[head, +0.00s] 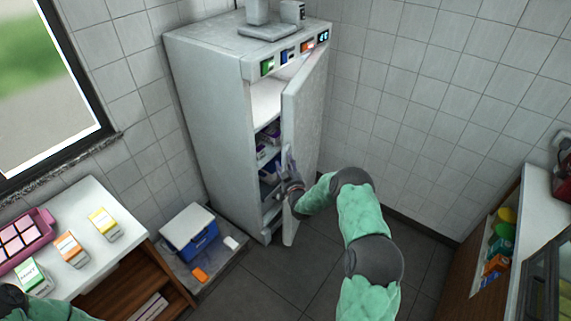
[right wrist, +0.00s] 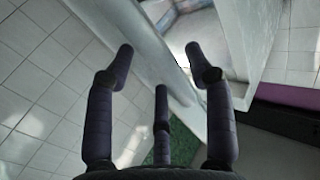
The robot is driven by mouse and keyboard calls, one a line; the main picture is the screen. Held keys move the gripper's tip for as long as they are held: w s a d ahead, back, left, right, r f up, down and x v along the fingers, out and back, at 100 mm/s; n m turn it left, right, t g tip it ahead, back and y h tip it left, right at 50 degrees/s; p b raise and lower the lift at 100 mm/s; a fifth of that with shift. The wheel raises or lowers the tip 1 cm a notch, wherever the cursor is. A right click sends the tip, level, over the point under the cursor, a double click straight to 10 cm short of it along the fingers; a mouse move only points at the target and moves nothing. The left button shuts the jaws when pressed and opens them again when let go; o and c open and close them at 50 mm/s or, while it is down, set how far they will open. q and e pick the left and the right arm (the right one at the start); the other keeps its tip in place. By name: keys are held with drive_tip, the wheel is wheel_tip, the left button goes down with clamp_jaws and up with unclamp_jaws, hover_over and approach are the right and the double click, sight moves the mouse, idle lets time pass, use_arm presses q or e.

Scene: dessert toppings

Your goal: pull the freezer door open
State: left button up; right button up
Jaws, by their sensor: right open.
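The tall grey freezer (head: 205,120) stands against the tiled wall in the head view. Its door (head: 307,105) is ajar, swung out to the right, and the shelves inside show through the gap. My right gripper (head: 288,172) is at the free edge of the door, below mid-height. In the right wrist view my right gripper (right wrist: 160,54) is open, and the door's edge (right wrist: 150,45) runs diagonally between its spread fingers. I cannot tell whether the fingers touch the door. My left gripper is out of view; only a bit of my left arm shows at the lower left.
A blue cooler box (head: 195,240) with a white lid sits low left of the freezer. A white counter (head: 95,255) with small cartons and a pink tray (head: 22,240) is at the left. A shelf unit (head: 490,225) stands at the right. Dark floor (head: 275,295) is clear in front.

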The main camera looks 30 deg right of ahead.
drive_tip(key=shift+x, duration=0.8)
clamp_jaws()
